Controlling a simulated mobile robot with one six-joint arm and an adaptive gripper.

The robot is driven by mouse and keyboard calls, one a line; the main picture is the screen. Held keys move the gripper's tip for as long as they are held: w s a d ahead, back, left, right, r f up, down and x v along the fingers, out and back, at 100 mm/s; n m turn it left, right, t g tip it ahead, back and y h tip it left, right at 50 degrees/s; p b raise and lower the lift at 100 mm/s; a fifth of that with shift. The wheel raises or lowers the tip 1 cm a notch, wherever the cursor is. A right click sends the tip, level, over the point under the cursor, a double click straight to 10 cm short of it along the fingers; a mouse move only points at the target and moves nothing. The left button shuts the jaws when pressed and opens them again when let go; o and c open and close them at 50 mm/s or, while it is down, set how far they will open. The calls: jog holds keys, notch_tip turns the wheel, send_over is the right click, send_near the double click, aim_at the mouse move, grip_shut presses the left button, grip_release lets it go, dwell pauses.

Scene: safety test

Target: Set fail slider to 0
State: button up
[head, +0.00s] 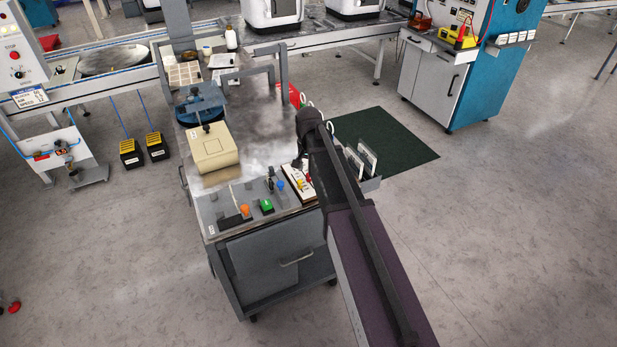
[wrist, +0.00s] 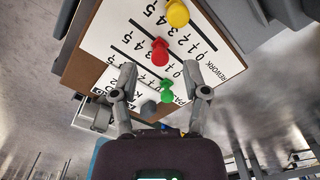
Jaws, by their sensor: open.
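In the wrist view a white slider board (wrist: 110,42) shows a yellow knob (wrist: 177,13), a red knob (wrist: 160,52) and a green knob (wrist: 167,90). Printed number scales run beside dark slots. The word REWORK is readable at the right; a label starting with PA is partly covered, and I cannot read a FAIL label. My gripper (wrist: 160,72) is open, one finger on each side, with the red knob just beyond the fingertips and the green knob between the fingers. I cannot tell whether it touches either. In the head view the board (head: 291,172) is partly hidden by my arm.
The board sits at the front of a grey cart (head: 270,262). An orange button (head: 245,210), a green button (head: 266,205) and small levers (head: 275,182) are left of it. White cards (head: 362,160) stand on the right. A beige box (head: 214,148) is farther back.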

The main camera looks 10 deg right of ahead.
jog(key=shift+f+b, duration=0.7)
jog(key=shift+f, duration=0.25)
jog(key=shift+c, duration=0.2)
grip_shut()
